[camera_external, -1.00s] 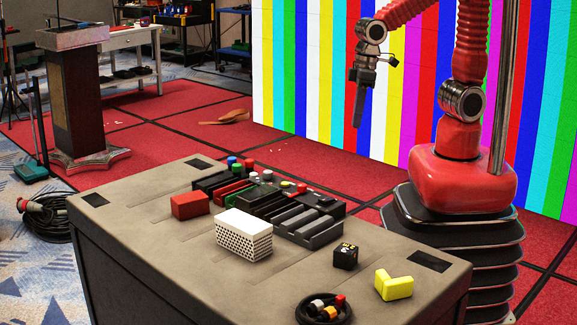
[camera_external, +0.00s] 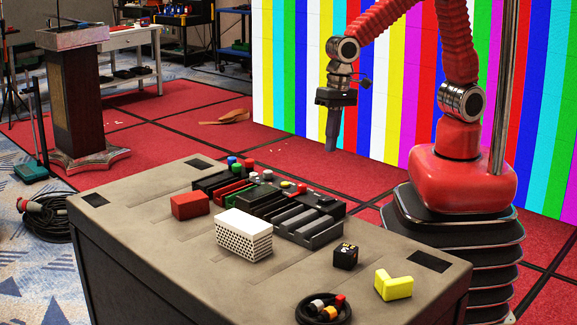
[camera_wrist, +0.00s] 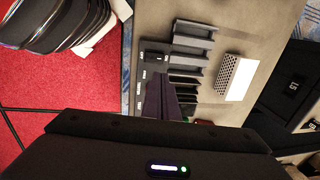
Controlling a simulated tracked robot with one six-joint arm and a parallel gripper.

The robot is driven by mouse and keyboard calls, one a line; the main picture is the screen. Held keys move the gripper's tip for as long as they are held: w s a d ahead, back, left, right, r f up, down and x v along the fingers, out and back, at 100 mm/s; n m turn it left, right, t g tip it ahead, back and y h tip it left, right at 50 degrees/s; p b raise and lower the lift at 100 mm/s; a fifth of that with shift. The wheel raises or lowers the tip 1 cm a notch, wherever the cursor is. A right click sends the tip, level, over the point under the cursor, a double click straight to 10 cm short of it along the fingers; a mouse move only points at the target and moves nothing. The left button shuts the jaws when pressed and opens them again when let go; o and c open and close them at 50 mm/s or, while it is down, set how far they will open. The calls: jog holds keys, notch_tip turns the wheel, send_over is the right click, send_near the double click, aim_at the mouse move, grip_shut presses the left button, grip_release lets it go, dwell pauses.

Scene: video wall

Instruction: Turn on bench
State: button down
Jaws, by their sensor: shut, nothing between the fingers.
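The bench (camera_external: 140,225) is a grey-topped table in the foreground of the external view. On it stands a dark control unit (camera_external: 300,222) with slots and small coloured knobs and buttons, including blue, green, red and white ones (camera_external: 250,165). The unit also shows in the wrist view (camera_wrist: 190,65). My gripper (camera_external: 331,145) hangs pointing down, above and behind the unit, apart from it. Its fingers are shut and empty. In the wrist view the shut fingers (camera_wrist: 165,100) cover part of the unit, and the coloured knobs are mostly hidden.
On the bench are a red block (camera_external: 190,205), a white perforated box (camera_external: 243,235), a black cube (camera_external: 346,256), a yellow L-shaped block (camera_external: 394,285) and a coiled cable (camera_external: 323,310). A striped video wall (camera_external: 290,70) stands behind. The bench's left part is clear.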

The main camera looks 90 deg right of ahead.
aim_at(323, 200)
dwell(0.3)
jog(key=f, duration=0.4)
jog(key=w+a+f, duration=0.1)
jog(key=f, duration=0.9)
jog(key=shift+w+a, duration=0.25)
